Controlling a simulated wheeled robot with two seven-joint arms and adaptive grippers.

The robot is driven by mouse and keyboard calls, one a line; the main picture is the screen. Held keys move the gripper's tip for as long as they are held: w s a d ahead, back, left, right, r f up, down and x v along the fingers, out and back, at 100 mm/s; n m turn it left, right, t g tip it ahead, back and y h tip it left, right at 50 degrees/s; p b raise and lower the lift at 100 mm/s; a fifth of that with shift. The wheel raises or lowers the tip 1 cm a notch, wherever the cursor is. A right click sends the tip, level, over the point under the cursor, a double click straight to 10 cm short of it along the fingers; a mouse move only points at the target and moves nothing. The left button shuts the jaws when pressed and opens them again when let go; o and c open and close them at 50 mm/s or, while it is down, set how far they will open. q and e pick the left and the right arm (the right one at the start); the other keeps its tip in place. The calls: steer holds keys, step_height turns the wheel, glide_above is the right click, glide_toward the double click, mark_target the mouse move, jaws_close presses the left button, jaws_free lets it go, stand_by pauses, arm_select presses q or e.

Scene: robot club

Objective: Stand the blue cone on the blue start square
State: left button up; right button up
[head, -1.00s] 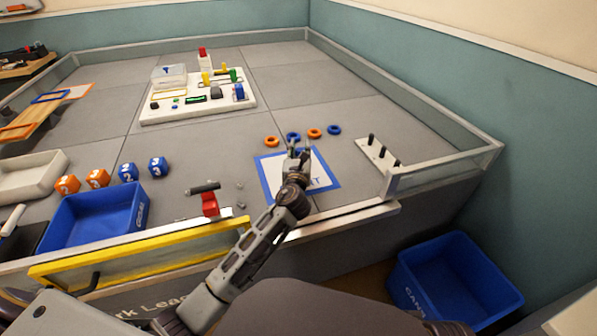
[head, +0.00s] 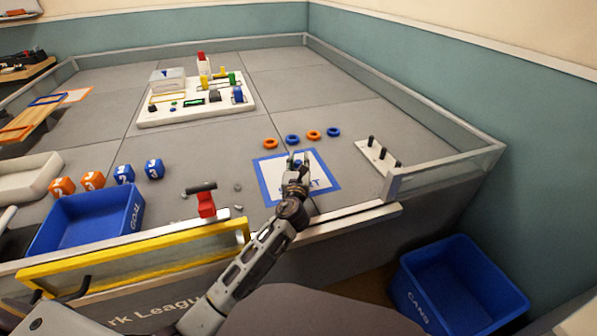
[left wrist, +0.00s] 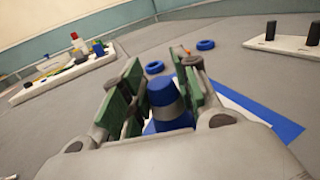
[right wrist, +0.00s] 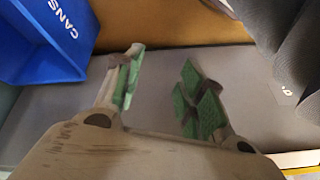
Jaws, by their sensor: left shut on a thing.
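The blue cone (left wrist: 167,105), with a grey band, is upright between the green-padded fingers of my left gripper (left wrist: 160,82) in the left wrist view. My left gripper is shut on it. In the head view my left gripper (head: 298,158) is over the start square (head: 268,182), a white sheet with a blue border; the cone is mostly hidden there. The square's border also shows in the left wrist view (left wrist: 272,120). I cannot tell whether the cone's base touches the square. My right gripper (right wrist: 163,65) is open and empty, above the floor.
Orange and blue rings (head: 313,134) lie just behind the square.

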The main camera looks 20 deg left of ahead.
arm_select(q)
steer(key=shift+f, duration=0.3)
step_height(320, 180, down, 2)
steer(key=shift+b, duration=0.75)
steer(key=shift+f+b, duration=0.3)
steer(key=shift+f, duration=0.25)
arm_select(e)
steer(key=shift+t+y, duration=0.3)
steer(key=shift+t, duration=0.1)
steer(key=f, duration=0.2)
steer(key=a+f, duration=0.1)
steer(key=f, duration=0.1)
steer(key=shift+w+a+f, duration=0.1)
steer(key=shift+w+f, duration=0.05)
steer(key=shift+f, duration=0.2)
arm_select(q)
steer(key=o, duration=1)
